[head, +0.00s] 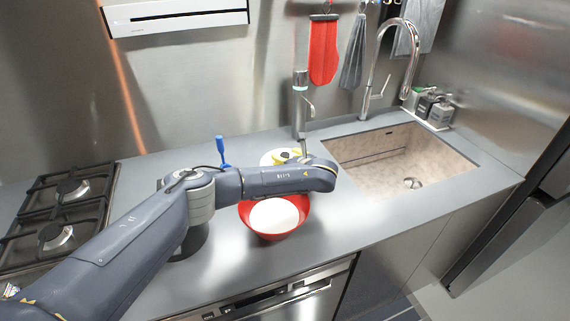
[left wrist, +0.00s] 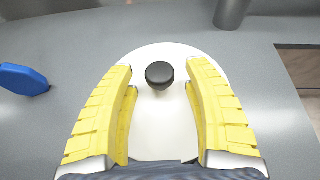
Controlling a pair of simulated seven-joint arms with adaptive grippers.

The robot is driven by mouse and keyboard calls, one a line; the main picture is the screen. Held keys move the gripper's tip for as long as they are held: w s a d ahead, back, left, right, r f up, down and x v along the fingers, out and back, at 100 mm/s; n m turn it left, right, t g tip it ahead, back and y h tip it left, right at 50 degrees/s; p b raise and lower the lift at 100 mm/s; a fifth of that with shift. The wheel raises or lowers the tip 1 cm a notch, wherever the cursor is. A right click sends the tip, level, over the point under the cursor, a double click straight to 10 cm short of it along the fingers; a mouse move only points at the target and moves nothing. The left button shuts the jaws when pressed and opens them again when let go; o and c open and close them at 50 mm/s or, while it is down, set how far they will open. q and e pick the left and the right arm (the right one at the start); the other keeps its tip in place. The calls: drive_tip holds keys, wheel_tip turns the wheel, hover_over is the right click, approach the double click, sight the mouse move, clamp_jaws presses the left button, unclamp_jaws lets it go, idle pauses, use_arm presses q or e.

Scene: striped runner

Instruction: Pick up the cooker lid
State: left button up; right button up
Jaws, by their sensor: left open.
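The cooker lid is a white round disc (left wrist: 155,125) with a black knob (left wrist: 159,74) lying on the grey counter. In the left wrist view my left gripper (left wrist: 162,70) is open, its yellow fingers on either side of the knob, with gaps between. I cannot tell how high the fingers are above the lid. My right gripper is out of view.
A red bowl (head: 303,212) with white contents stands in front of my arm. A blue-handled object (head: 220,150) is left of the lid. A tall tap-like device (head: 299,105) stands behind it. The sink (head: 395,160) is to the right, the gas hob (head: 55,215) to the left.

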use_arm(q)
drive_tip(key=shift+w, duration=0.1)
clamp_jaws()
idle(0.4)
